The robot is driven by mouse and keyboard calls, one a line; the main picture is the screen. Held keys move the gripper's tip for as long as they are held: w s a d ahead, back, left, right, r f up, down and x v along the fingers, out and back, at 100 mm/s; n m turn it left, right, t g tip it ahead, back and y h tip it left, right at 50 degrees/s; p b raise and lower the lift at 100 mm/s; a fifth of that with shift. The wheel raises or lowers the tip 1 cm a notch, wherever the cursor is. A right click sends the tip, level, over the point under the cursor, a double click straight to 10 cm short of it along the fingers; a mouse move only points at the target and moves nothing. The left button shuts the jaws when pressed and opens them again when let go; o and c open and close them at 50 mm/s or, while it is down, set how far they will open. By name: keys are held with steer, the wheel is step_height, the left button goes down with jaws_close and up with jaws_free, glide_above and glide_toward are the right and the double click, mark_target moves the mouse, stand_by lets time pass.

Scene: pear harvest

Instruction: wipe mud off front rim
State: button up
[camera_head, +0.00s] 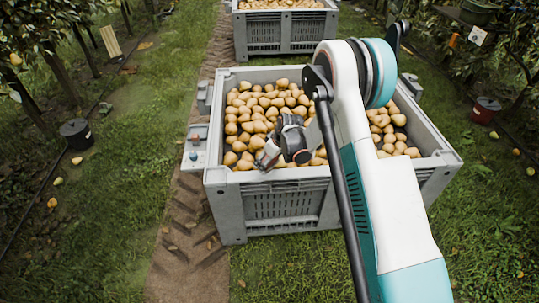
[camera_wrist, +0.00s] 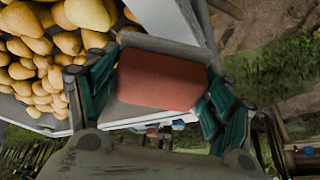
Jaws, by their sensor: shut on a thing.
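A large grey bin (camera_head: 222,176) full of yellow-brown pears (camera_head: 262,112) stands ahead, its front rim towards me. My gripper (camera_head: 266,158) is low over the front left part of the bin, close to the front rim. In the wrist view my gripper (camera_wrist: 158,92) has its teal fingers shut on a reddish-brown block (camera_wrist: 162,80), which looks like a sponge. A grey rim of the bin (camera_wrist: 168,18) passes just beyond the block. I cannot tell whether the block touches it. I can make out no mud on the rim; my arm and gripper hide part of it.
A small pale shelf (camera_head: 194,158) with red and blue items hangs at the bin's left side. A second pear bin (camera_head: 262,35) stands behind. A dark bucket (camera_head: 76,133) and a reddish bucket (camera_head: 484,110) stand on the grass, which is open on both sides.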

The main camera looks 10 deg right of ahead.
steer(key=shift+r+p, duration=0.3)
steer(key=shift+r, duration=0.7)
steer(key=shift+s, duration=0.1)
